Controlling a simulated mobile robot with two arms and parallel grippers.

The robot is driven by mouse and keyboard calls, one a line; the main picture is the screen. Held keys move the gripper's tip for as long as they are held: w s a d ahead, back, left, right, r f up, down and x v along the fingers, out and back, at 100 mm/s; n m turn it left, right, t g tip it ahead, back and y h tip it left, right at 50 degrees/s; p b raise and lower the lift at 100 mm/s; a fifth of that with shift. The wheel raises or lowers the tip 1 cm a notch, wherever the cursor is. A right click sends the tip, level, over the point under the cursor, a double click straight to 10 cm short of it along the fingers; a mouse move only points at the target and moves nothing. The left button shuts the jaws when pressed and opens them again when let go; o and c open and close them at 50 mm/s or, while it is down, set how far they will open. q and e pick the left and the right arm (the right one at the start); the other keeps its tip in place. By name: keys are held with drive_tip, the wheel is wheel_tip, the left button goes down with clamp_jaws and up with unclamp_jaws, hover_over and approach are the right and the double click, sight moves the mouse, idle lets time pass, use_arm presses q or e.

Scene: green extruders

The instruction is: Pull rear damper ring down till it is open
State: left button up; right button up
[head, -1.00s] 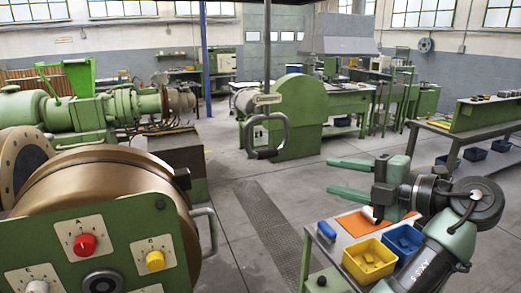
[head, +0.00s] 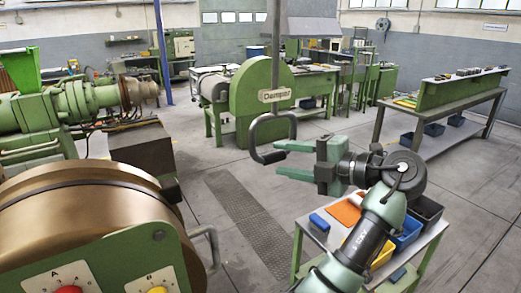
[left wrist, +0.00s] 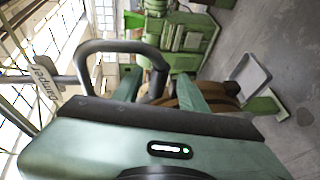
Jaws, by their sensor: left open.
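The damper ring (head: 291,128) is a dark grey loop with a black lower grip. It hangs from an upright rod with a label plate reading "Damper" (head: 275,95). My left gripper (head: 279,159) is open, its two green fingers pointing left at the right end of the ring's lower grip. In the left wrist view the ring (left wrist: 118,46) shows large ahead, with its dark grip end in line with the gap between the fingers (left wrist: 160,82). I cannot tell whether they touch. My right gripper is not in view.
A green machine (head: 255,110) stands behind the ring. A large bronze drum (head: 80,215) with a green panel and a side handle (head: 211,248) is at front left. A small table with blue (head: 407,232) and yellow bins is below my left arm. A floor grating (head: 240,215) lies between.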

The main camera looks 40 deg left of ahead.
sight(265, 156)
use_arm(q)
drive_tip(key=a+p, duration=0.2)
drive_tip(key=a, duration=0.1)
drive_tip(key=a+f+p, duration=0.1)
drive_tip(key=a, duration=0.1)
drive_tip(key=shift+a, duration=0.25)
clamp_jaws()
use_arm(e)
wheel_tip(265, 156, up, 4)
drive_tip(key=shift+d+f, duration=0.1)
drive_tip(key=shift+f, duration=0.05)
use_arm(q)
drive_tip(key=shift+r, duration=0.1)
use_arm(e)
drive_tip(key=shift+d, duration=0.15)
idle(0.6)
